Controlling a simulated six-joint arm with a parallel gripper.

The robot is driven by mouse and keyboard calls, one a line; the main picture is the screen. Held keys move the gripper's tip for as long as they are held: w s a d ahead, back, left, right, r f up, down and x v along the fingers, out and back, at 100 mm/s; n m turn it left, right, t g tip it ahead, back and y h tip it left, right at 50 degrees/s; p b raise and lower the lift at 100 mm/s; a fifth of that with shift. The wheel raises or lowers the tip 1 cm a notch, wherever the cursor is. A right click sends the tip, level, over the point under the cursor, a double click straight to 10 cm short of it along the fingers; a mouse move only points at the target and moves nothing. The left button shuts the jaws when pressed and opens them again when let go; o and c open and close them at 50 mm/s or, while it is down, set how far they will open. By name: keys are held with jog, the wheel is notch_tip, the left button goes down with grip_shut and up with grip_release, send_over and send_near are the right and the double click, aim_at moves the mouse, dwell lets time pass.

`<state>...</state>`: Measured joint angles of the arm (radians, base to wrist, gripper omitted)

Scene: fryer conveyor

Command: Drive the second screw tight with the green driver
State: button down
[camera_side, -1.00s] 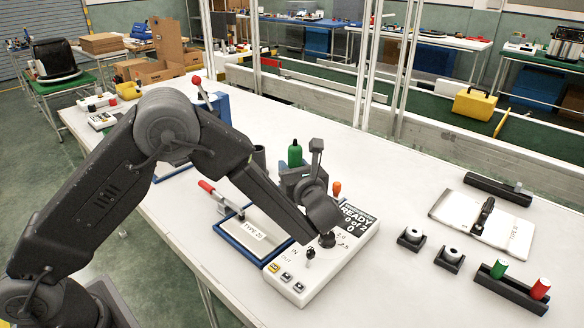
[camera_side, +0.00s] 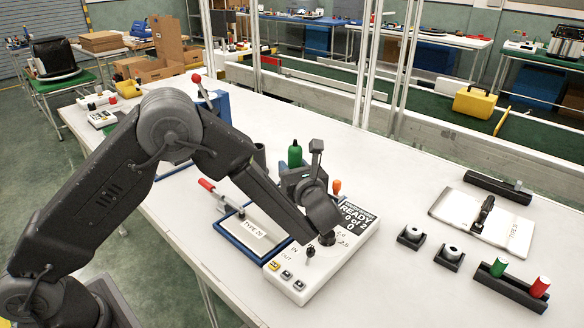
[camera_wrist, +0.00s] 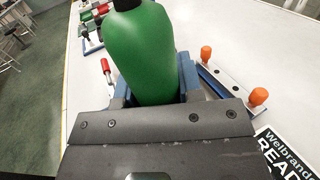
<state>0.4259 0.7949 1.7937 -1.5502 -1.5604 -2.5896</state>
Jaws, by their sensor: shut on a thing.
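A green driver (camera_side: 295,155), its thick handle upright with a dark top, is in my gripper (camera_side: 296,174). In the wrist view the green handle (camera_wrist: 142,55) fills the space between the jaws, which are shut on it. The driver's lower end and tip are hidden. The white controller box (camera_side: 345,252) is in front of my gripper and reads "READY", "0 of 2" and "0". A blue-framed fixture (camera_side: 232,240) holds a plate marked TYPE 20 (camera_side: 262,228). No screw can be made out in either view.
A red-handled clamp (camera_side: 207,186) stands at the fixture's back left. An orange-topped post (camera_side: 337,187) is close to my gripper. At right are two small dark holders (camera_side: 411,237), a rack (camera_side: 510,287) with green and red cylinders, and a white plate (camera_side: 470,220). Table between is clear.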

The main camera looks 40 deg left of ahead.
aim_at(292, 148)
jog(key=shift+s+a+f, duration=0.1)
jog(key=shift+f, duration=0.45)
dwell(1.0)
jog(key=shift+r, duration=3.25)
